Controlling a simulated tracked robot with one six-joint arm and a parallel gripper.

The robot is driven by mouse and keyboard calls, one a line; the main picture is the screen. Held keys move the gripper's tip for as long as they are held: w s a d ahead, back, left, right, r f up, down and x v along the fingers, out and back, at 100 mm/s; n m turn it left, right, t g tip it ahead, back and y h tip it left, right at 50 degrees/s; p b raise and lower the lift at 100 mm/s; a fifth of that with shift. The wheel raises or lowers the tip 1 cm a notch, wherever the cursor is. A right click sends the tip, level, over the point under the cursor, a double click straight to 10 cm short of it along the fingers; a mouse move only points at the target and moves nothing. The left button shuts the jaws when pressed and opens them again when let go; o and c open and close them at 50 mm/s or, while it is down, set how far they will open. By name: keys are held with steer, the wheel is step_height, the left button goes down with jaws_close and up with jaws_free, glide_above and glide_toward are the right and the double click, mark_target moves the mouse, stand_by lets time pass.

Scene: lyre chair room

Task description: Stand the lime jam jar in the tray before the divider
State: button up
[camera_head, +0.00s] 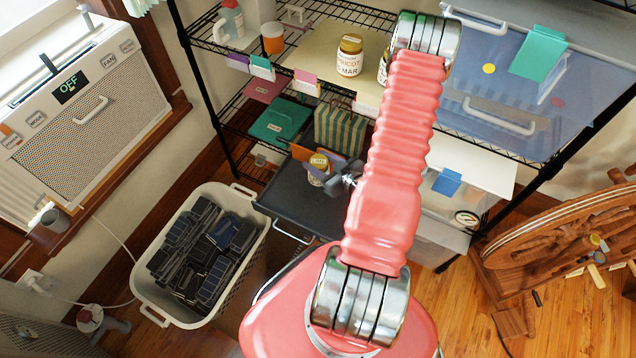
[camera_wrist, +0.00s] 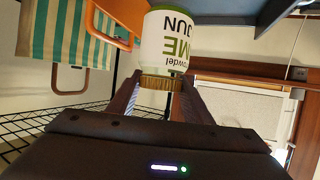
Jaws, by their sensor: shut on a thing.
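The lime jam jar (camera_head: 318,168) has a gold lid and a white label with green letters; the label reads upside down in the wrist view (camera_wrist: 166,42). My gripper (camera_head: 335,178) is shut on it; in the wrist view the fingers (camera_wrist: 160,98) flank its gold lid. The jar is over the dark pull-out tray (camera_head: 285,205), near the tray's back. I cannot tell whether its base touches the tray. An orange-edged upright piece, perhaps the divider (camera_head: 300,153), is close behind it to the left, and shows in the wrist view (camera_wrist: 112,28).
An apricot jar (camera_head: 349,55) stands on the upper shelf, with another partly hidden by my arm. A white basket of dark boxes (camera_head: 200,255) is on the floor left. A wooden wheel (camera_head: 570,235) stands right.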

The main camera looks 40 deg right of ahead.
steer(key=shift+f, duration=2.1)
steer(key=shift+f, duration=2.05)
steer(key=shift+f, duration=0.15)
steer(key=o, duration=1.4)
steer(key=shift+v, duration=6.05)
steer(key=shift+s, duration=0.15)
